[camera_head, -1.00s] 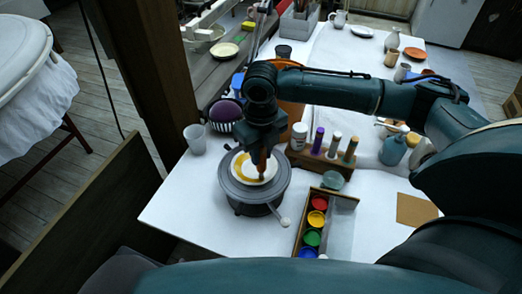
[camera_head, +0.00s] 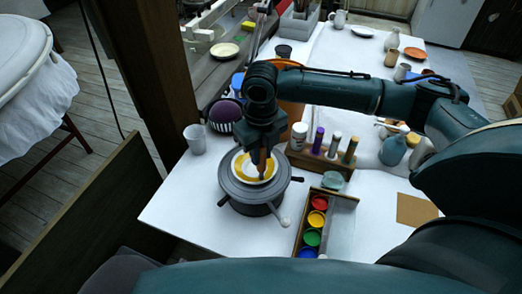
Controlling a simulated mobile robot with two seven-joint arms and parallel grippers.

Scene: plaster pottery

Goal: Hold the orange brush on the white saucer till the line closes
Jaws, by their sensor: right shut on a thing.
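The white saucer (camera_head: 240,175) sits on a round grey turntable (camera_head: 232,187) near the table's front left. A yellow-orange painted band (camera_head: 247,174) runs around much of the saucer inside its rim. My right gripper (camera_head: 262,150) points down over the saucer and is shut on the orange brush (camera_head: 262,164). The brush is near upright, with its tip at the front part of the band, seemingly touching it. The gripper and brush hide the back right of the saucer, so I cannot tell whether the band is closed there. My left gripper is not in view.
A paint box (camera_head: 317,220) with several colour pots stands right of the turntable. The front left tabletop is clear.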

